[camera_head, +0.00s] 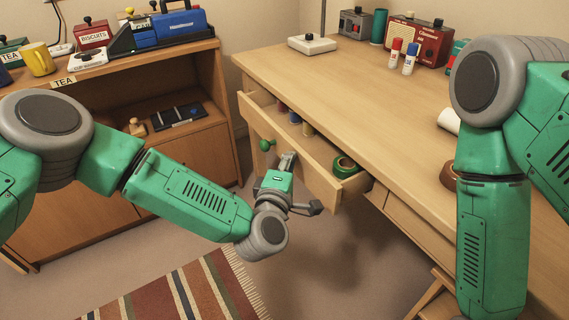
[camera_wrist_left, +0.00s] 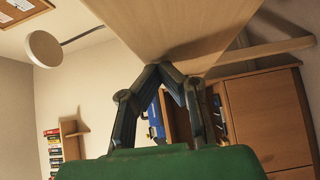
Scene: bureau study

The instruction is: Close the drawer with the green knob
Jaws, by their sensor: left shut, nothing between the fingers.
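The drawer (camera_head: 305,165) in the desk's left part stands pulled out. Its green knob (camera_head: 266,145) is on the front panel. My left gripper (camera_head: 288,158) is shut and empty, in front of the drawer front, to the right of the knob. In the left wrist view its fingers (camera_wrist_left: 170,70) meet in a point at a pale wooden panel (camera_wrist_left: 185,25), seemingly the drawer front; I cannot tell whether they touch it. The knob does not show clearly there. My right arm comes in at the right, but its gripper is out of view.
A green tape roll (camera_head: 345,166) and small cylinders (camera_head: 295,117) lie in the drawer. The desk top (camera_head: 350,85) holds a red radio (camera_head: 418,40) and glue sticks (camera_head: 410,58). A low cabinet (camera_head: 185,155) stands left. A striped rug (camera_head: 185,292) lies on the floor.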

